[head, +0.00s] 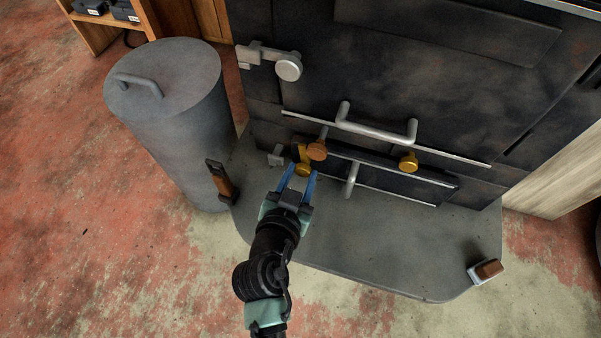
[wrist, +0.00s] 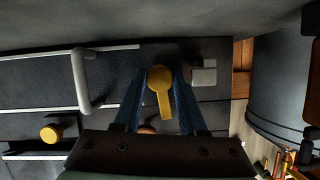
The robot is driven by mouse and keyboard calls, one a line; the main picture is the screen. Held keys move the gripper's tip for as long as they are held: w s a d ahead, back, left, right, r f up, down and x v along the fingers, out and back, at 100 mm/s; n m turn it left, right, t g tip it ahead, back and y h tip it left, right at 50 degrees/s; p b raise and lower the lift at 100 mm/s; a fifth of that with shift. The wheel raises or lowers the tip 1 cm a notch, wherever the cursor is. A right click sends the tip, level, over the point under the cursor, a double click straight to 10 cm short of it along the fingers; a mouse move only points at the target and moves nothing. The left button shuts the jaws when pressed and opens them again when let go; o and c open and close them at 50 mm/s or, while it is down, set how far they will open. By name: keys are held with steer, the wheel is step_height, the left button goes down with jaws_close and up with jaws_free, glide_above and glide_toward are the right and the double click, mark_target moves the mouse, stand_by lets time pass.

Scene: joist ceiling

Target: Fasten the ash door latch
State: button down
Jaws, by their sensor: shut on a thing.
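The ash door (head: 393,184) is the low dark panel of the stove, with a grey bar handle (head: 352,179). It looks closed or nearly so. A yellow latch (head: 303,169) with a round knob and a short flat arm is at the panel's left end. In the wrist view the latch (wrist: 165,103) lies between my blue fingers, clear of the grey catch. My gripper (head: 297,180) is shut on the latch knob. The grey catch (head: 276,156) is just left of the latch; it also shows in the wrist view (wrist: 203,73).
A copper-coloured knob (head: 317,150) sits close above my gripper, and a yellow knob (head: 408,162) further right. A grey hearth plate (head: 370,252) lies below, with a brown-handled block (head: 487,270). A grey bin (head: 175,120) stands at left.

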steer(key=shift+a+n+g+h+p, duration=0.1)
steer(key=shift+n+g+h+p, duration=0.25)
steer(key=shift+n+h, duration=0.6)
steer(key=n, duration=0.2)
steer(key=n+h, duration=0.1)
steer(key=shift+w+a+n+h, duration=0.1)
steer(key=shift+n+h, duration=0.15)
steer(key=shift+n, duration=0.1)
steer(key=n+h, duration=0.2)
steer(key=n, duration=0.1)
steer(key=shift+a+f, duration=0.1)
steer(key=shift+f, duration=0.05)
steer(key=shift+n+h, duration=0.9)
steer(key=shift+n, duration=0.7)
steer(key=c, duration=0.8)
jaws_free()
steer(key=shift+o, duration=0.2)
